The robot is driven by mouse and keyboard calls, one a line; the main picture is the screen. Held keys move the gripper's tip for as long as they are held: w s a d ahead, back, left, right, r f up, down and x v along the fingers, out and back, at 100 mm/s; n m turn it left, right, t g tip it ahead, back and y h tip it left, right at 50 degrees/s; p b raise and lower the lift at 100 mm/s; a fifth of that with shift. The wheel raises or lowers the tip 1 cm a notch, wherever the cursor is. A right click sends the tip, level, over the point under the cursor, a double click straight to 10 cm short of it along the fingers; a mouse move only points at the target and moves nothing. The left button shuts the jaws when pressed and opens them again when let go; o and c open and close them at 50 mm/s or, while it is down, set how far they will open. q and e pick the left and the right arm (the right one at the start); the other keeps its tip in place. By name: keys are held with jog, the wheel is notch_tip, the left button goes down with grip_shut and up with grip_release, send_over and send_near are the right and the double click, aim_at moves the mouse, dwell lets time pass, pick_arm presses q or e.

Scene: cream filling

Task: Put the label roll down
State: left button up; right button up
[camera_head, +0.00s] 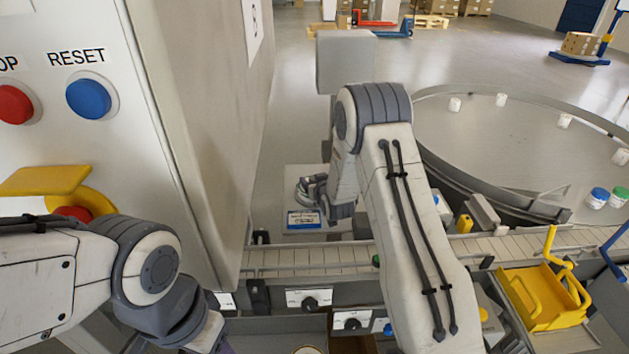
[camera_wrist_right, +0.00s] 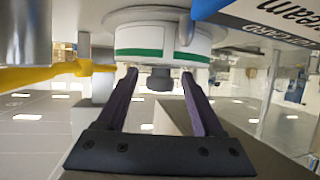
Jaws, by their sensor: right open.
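My right gripper (camera_head: 312,188) reaches over a pale stand beyond the conveyor, small and partly hidden by its own wrist in the head view. In the right wrist view its two purple fingers (camera_wrist_right: 159,75) are apart. A white roll with a green band (camera_wrist_right: 150,42), which looks like the label roll, is just past the fingertips. The roll looks wider than the finger gap, and a dark round knob (camera_wrist_right: 160,79) shows in front of it. I cannot tell whether the fingers touch the roll. My left arm is at the lower left; its jaws are outside the frame.
A blue-and-white sign (camera_head: 304,220) is on the stand close to my right gripper. The conveyor (camera_head: 300,258) runs across in front. A tall cabinet (camera_head: 215,120) stands left. A round table (camera_head: 480,140) with several jars and a yellow tray (camera_head: 545,297) are right.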

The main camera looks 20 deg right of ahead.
jog(key=shift+r, duration=0.15)
jog(key=shift+r+p, duration=0.25)
jog(key=shift+p, duration=0.15)
jog(key=d+b+v, duration=0.1)
jog(key=b+v, duration=0.2)
jog(key=v, duration=0.9)
jog(key=shift+a+f, duration=0.15)
jog(key=shift+a, duration=0.3)
